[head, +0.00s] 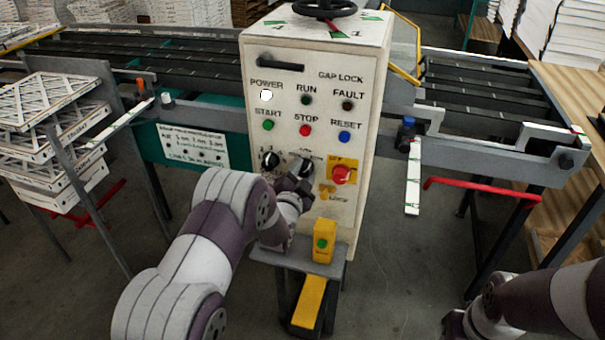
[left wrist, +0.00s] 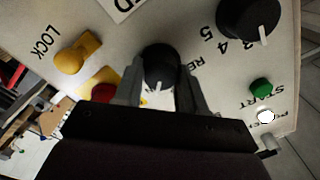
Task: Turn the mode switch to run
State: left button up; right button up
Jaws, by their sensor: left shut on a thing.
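The mode switch is a black round knob (left wrist: 160,62) with a white pointer mark, in the middle of the left wrist view. In the head view the knob (head: 305,165) is partly hidden behind my left gripper (head: 297,183). The gripper is at the front of the white control panel (head: 345,225), and in the wrist view its two grey fingers (left wrist: 157,88) are shut on the knob, one on each side. The label around the knob is mostly covered, so I cannot read the run position. My right arm shows at the lower right; its gripper is out of view.
A numbered black knob (head: 270,160) is just left of the switch. A red stop button (head: 341,174) on a yellow plate is close on the right. START (head: 268,125), STOP (head: 305,130) and RESET (head: 344,137) buttons are above.

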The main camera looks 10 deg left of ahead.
pick_arm(q)
jog(key=o, duration=1)
jog(key=shift+o, duration=0.2)
jog(key=s+b, duration=0.1)
jog(key=s, duration=1.1)
jog(key=shift+s+a+b, duration=0.2)
jog(key=shift+s+b, duration=0.15)
jog(key=shift+b, duration=0.05)
